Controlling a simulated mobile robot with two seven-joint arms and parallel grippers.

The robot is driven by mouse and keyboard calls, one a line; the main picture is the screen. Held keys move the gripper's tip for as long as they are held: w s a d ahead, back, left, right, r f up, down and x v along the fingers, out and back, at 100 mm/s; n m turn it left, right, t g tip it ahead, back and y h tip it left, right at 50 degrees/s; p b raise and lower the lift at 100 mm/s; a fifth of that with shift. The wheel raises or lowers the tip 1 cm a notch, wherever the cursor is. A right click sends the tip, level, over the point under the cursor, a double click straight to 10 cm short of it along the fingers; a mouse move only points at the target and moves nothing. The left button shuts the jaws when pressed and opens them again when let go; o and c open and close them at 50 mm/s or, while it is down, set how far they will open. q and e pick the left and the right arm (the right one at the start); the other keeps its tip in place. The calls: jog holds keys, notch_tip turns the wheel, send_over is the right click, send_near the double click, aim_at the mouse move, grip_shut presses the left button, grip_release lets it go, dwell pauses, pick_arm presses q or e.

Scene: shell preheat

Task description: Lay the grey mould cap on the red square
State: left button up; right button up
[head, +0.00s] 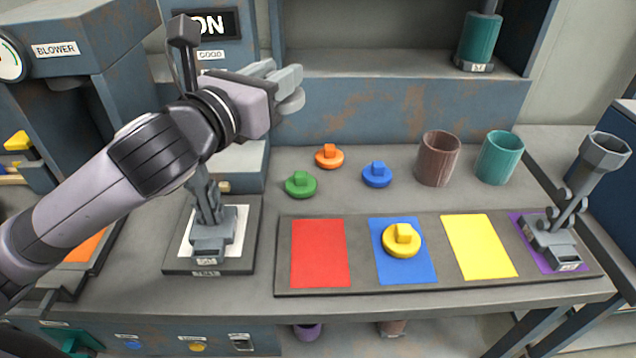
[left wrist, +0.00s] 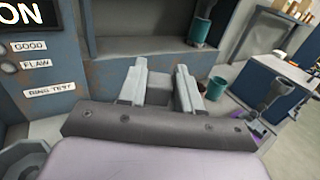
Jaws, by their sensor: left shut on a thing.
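The grey mould cap (head: 292,103) shows as a rounded grey edge at my left gripper's fingers in the head view. My left gripper (head: 280,78) is shut on it, raised above the bench, behind and to the left of the red square. In the left wrist view, a grey piece (left wrist: 160,90) sits between the fingers (left wrist: 162,86); most of its shape is hidden. The red square (head: 320,254) is bare, at the left end of the dark board (head: 360,288). My right gripper is not in view.
A yellow cap (head: 402,241) lies on the blue square (head: 422,274); the yellow square (head: 479,246) is bare. Green (head: 300,184), orange (head: 329,156) and blue (head: 377,174) caps lie behind. A grey stand (head: 210,240) is left of the red square; another (head: 555,240) stands on purple.

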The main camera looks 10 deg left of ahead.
pick_arm(q)
jog(key=d+f+m+h+b, duration=0.1)
jog(key=d+f+b, duration=0.1)
jog(key=f, duration=0.5)
jog(key=s+d+f+m+g+h+b, duration=0.1)
jog(key=d+f+h+b, duration=0.1)
jog(key=f, duration=0.6)
jog(key=s+d+f+g+h+b, duration=0.1)
jog(key=d+f+b, duration=0.1)
jog(key=f, duration=0.5)
jog(key=shift+f+m, duration=0.2)
jog(key=shift+m, duration=0.2)
jog(key=shift+f, duration=0.25)
notch_tip(320, 180, down, 4)
jog(key=shift+f+b, duration=0.1)
jog(key=shift+b, duration=0.55)
jog(key=shift+f, duration=0.25)
jog(key=o, duration=1)
